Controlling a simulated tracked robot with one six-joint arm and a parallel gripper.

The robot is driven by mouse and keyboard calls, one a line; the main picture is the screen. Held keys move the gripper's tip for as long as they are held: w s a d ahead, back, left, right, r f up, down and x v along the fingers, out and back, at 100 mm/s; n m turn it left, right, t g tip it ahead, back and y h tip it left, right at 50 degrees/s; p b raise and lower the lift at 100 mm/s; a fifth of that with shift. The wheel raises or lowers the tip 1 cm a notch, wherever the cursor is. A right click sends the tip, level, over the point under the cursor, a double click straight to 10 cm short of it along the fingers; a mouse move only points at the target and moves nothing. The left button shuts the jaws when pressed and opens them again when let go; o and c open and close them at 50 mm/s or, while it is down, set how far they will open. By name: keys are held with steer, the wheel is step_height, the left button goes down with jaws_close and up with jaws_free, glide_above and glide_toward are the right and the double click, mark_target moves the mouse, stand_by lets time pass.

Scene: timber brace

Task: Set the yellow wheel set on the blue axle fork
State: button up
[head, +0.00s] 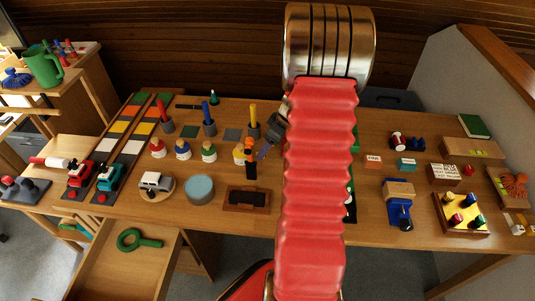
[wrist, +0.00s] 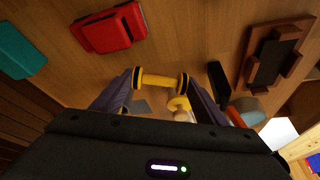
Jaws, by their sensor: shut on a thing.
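The yellow wheel set (wrist: 160,81), a yellow bar with a dark-edged wheel at each end, sits between my two fingers in the wrist view. My gripper (wrist: 158,88) is shut on it, one finger at each end. In the head view my gripper (head: 262,152) is above the table, left of my red arm, near a yellow-topped bottle (head: 239,153). I cannot pick out the blue axle fork for certain. A blue piece (head: 400,213) with a wooden block on it stands right of my arm. My arm hides a strip of the table.
A brown cradle (head: 235,204) and a round blue-grey tin (head: 199,189) stand at the front. Bottles and pen holders stand left of my gripper. A red block (wrist: 109,28) and a teal block (wrist: 20,53) show in the wrist view. A partition (head: 447,88) bounds the right.

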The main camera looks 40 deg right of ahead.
mark_target(269, 159)
steer(key=shift+f, duration=1.85)
steer(key=o, duration=1.1)
steer(key=shift+f, duration=0.1)
steer(key=shift+c, duration=0.2)
steer(key=v, duration=1.2)
